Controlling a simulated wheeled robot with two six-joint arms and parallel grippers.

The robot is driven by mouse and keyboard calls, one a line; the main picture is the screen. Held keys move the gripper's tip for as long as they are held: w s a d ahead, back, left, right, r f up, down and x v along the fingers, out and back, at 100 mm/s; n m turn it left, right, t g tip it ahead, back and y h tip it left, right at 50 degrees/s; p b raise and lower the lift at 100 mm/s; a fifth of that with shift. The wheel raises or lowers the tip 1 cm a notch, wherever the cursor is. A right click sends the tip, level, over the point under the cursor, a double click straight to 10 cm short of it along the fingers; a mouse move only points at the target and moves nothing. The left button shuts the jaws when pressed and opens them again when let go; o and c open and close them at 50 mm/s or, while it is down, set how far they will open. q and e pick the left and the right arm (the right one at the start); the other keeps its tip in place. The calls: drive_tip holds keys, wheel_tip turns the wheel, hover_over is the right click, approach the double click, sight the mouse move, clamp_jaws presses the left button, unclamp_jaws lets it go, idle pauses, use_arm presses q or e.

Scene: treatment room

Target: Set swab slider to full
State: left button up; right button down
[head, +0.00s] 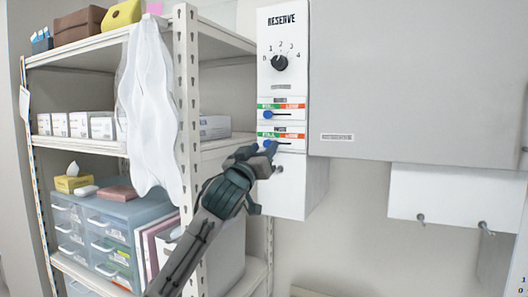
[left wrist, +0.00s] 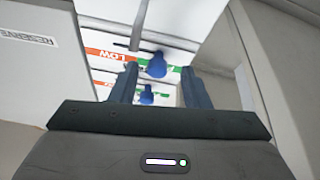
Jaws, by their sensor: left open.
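A white control panel (head: 284,88) carries two sliders, each with a green FULL end at left and an orange LOW end at right. The upper slider's blue knob (head: 267,115) and the lower slider's blue knob (head: 267,143) both sit at the green end. Their small name labels are too blurred to read. My left gripper (head: 271,153) is open at the lower slider. In the left wrist view, where the panel appears upside down, the lower knob (left wrist: 157,65) shows between my open fingers (left wrist: 160,82). I cannot tell whether they touch it. My right gripper is out of view.
A RESERVE dial (head: 280,63) sits above the sliders. A large grey cabinet (head: 415,80) adjoins the panel at right. A shelf rack (head: 186,110) with a hanging white cloth (head: 152,105) and a drawer unit (head: 110,230) stands at left, close to my arm.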

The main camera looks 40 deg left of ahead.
use_arm(q)
drive_tip(key=b+v, duration=0.6)
drive_tip(key=v, duration=0.3)
drive_tip(key=shift+s+a, duration=0.2)
drive_tip(key=shift+f, duration=0.2)
